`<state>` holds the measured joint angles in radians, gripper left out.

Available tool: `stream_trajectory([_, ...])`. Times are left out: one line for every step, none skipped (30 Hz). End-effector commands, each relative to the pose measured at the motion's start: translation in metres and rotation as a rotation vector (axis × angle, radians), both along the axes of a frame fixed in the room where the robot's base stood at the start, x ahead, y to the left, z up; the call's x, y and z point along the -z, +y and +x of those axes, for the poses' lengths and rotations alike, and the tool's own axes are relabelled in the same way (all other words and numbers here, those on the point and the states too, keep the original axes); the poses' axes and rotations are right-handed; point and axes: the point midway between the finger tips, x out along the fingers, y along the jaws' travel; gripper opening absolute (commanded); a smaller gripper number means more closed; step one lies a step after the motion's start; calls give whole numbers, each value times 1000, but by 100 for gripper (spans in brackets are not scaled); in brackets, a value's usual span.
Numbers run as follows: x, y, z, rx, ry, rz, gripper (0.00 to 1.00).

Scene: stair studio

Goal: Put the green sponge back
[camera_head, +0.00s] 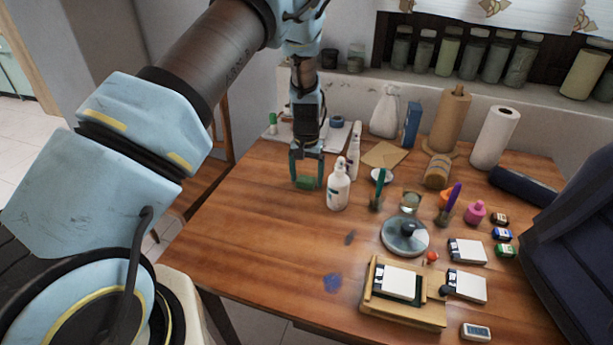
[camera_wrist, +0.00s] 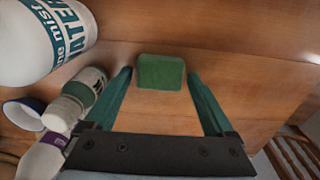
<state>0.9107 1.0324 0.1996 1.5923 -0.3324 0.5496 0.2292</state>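The green sponge (camera_head: 307,183) is a small block at the left part of the wooden table. In the wrist view the sponge (camera_wrist: 160,73) shows between and just beyond my fingertips. My gripper (camera_head: 307,177) points down over it, with one finger on each side. In the wrist view my gripper (camera_wrist: 159,75) has its fingers spread, with a narrow gap on each side of the sponge. The sponge looks to be resting on the table; its contact with the wood is hard to judge.
A white spray bottle (camera_head: 338,188) stands close to the right of my gripper, with a slimmer white bottle (camera_head: 353,152) behind it. The table's left front is mostly clear.

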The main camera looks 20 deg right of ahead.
Motion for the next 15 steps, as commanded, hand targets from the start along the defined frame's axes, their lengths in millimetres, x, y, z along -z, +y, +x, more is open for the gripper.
stream_trajectory([0,0,0,0,0,0,95])
stream_trajectory([0,0,0,0,0,0,98])
stream_trajectory([0,0,0,0,0,0,98])
stream_trajectory([0,0,0,0,0,0,98])
stream_trajectory([0,0,0,0,0,0,98])
stream_trajectory([0,0,0,0,0,0,98])
stream_trajectory([0,0,0,0,0,0,98])
stream_trajectory([0,0,0,0,0,0,98])
stream_trajectory([-1,0,0,0,0,0,98])
stream_trajectory([-2,0,0,0,0,0,98])
stream_trajectory([-4,0,0,0,-1,-1,98])
stream_trajectory([-6,0,0,0,-1,-1,98])
stream_trajectory([-7,-1,1,0,-2,-2,98])
stream_trajectory([-10,-1,1,0,-3,-3,98])
stream_trajectory([-15,-1,1,0,-3,-3,98])
